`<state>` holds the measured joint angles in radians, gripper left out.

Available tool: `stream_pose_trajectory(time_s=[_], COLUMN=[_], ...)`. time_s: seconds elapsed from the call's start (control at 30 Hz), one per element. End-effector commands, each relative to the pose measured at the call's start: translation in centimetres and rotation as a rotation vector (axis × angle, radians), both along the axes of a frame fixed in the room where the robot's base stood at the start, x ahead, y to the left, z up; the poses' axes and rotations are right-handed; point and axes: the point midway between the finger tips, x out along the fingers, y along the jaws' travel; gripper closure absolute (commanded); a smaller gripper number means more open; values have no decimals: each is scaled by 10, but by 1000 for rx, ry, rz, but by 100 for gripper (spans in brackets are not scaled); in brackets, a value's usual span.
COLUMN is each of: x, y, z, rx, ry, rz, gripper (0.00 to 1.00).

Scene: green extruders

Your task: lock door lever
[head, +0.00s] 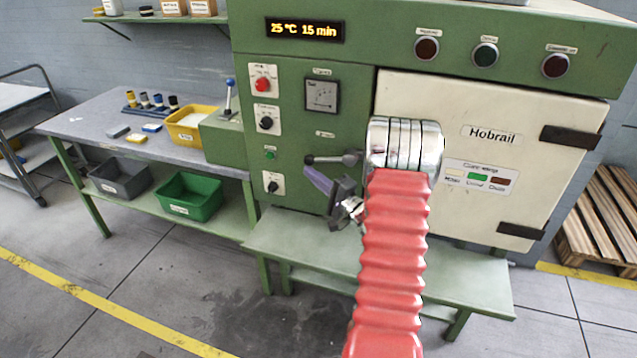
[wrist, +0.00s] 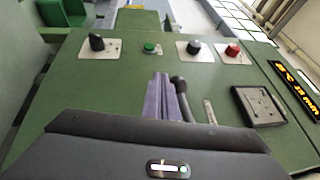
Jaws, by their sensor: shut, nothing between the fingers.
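The dark grey door lever (head: 338,158) lies nearly level in the head view, its ball end pointing left. Its other end runs behind my red-sleeved arm, so the pivot is hidden. The cream door (head: 480,110) sits flush in the green machine front. My gripper (head: 308,172) has its purple fingers shut and empty, just below the lever's ball end. In the wrist view, the fingers (wrist: 161,82) stand close beside the lever (wrist: 180,92). I cannot tell whether they touch it.
The green panel carries a red knob (head: 262,84), black knobs (head: 266,122) and a dial gauge (head: 322,95) near the lever. A green ledge (head: 300,245) runs below. A workbench with a yellow bin (head: 195,125) stands left. A pallet (head: 605,215) lies right.

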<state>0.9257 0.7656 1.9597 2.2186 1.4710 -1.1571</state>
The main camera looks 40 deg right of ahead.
Motion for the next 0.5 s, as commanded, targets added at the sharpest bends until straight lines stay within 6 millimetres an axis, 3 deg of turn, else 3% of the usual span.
stream_pose_trajectory(time_s=[0.5], x=[5], y=[2], z=[15], rx=[0], ry=[0], rz=[-1], gripper=[100])
